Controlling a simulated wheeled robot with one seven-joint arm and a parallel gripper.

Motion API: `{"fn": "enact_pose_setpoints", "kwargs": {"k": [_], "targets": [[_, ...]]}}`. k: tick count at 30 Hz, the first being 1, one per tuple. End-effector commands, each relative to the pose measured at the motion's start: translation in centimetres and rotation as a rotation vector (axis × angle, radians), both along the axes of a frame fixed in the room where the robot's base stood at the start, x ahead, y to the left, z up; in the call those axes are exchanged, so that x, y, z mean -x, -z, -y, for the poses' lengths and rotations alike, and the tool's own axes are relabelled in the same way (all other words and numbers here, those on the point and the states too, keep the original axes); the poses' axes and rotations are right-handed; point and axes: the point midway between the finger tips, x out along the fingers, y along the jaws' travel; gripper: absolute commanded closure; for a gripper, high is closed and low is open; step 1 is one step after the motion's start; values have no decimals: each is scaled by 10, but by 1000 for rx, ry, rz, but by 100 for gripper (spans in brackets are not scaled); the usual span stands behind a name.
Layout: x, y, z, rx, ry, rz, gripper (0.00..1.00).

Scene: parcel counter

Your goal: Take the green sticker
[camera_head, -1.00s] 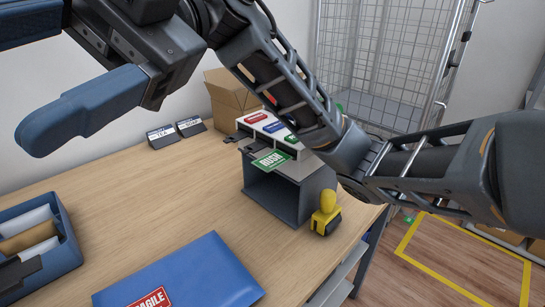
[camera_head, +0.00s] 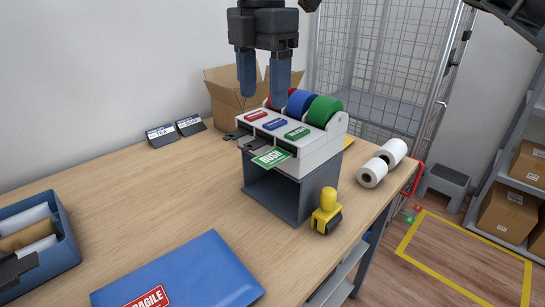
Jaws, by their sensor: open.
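The green sticker (camera_head: 270,158), marked RUSH, sticks out from the front right slot of the white label dispenser (camera_head: 320,143). The dispenser stands on a dark grey open box (camera_head: 308,200) and holds red, blue and green rolls. My gripper (camera_head: 262,100) is open and empty, with its blue fingers pointing down. In the picture it lies above the sticker, over the back left part of the dispenser. Its fingers overlap the red roll and hide part of it. The gripper appears apart from the sticker.
A blue FRAGILE parcel (camera_head: 185,275) lies in front, and a blue tray (camera_head: 40,240) of envelopes is at left. An open cardboard box (camera_head: 225,95) stands behind. White rolls (camera_head: 372,173) lie at right. The middle-left counter is clear.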

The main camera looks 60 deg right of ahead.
Motion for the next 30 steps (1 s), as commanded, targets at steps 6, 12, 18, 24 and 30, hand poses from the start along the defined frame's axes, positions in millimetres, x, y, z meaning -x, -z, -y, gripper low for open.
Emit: {"fn": "enact_pose_setpoints", "kwargs": {"k": [6,12,18,24,30], "targets": [[0,11,0,-2,0,0,37],[0,30,-1,-3,-2,0,37],[0,52,-1,-4,-3,0,37],[0,74,-1,-4,-3,0,37],[-1,97,-1,-2,-3,2,37]]}}
